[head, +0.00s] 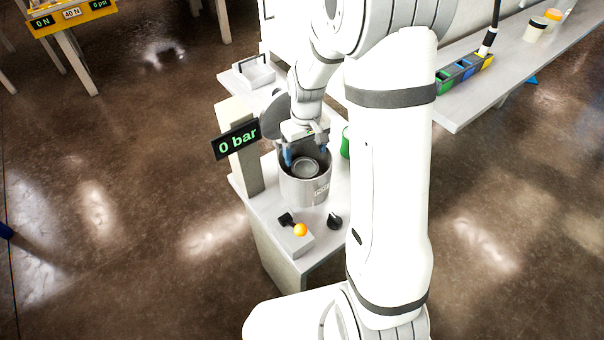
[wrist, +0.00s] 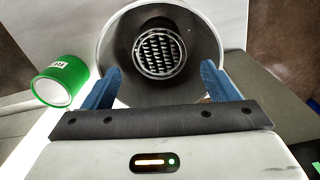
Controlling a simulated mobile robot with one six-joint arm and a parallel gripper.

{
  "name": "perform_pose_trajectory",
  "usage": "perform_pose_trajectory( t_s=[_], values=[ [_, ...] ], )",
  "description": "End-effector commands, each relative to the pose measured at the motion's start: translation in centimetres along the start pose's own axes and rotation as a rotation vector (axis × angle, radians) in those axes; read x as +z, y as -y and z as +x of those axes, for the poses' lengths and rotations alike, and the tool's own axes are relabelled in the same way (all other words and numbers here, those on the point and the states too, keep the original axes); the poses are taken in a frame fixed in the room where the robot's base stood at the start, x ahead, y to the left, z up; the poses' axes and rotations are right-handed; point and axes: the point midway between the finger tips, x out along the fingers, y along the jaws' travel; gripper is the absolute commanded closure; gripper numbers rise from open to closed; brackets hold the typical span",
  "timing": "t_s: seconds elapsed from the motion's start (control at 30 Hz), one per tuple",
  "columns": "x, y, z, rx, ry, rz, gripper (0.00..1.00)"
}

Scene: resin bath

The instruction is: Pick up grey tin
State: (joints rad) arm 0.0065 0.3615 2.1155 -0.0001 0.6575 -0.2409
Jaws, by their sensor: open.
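The grey tin (head: 307,168) sits inside a grey metal pot (head: 303,192) on the small white table. In the wrist view the tin (wrist: 160,74) shows as a round grey rim with a dark ridged inside, near the far middle of the pot (wrist: 109,45). My gripper (head: 306,155) is open over the pot mouth, with its blue fingers near opposite sides of the opening. In the wrist view the gripper (wrist: 161,68) has its fingers spread left and right of the tin, with nothing between them. The height gap to the tin is hard to judge.
A green tin (wrist: 59,82) stands left of the pot in the wrist view. A "0 bar" display (head: 237,140) rises beside the pot. A control box with an orange knob (head: 300,230) and a black knob (head: 334,221) are in front.

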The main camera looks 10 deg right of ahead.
Motion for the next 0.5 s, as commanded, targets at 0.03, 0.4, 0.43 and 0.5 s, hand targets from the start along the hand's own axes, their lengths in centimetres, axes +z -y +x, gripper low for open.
perform_pose_trajectory(
  t_s=[0.03, 0.4, 0.43, 0.5],
  values=[
    [-0.2, -0.1, 0.6, -0.001, 0.004, -0.002, 0.19],
    [-0.2, -0.1, 4.3, -0.003, 0.011, -0.004, 0.19],
    [-0.2, -0.1, 4.7, -0.003, 0.010, -0.004, 0.19],
    [-0.1, -0.1, 5.8, -0.003, 0.012, -0.004, 0.19]
  ],
)
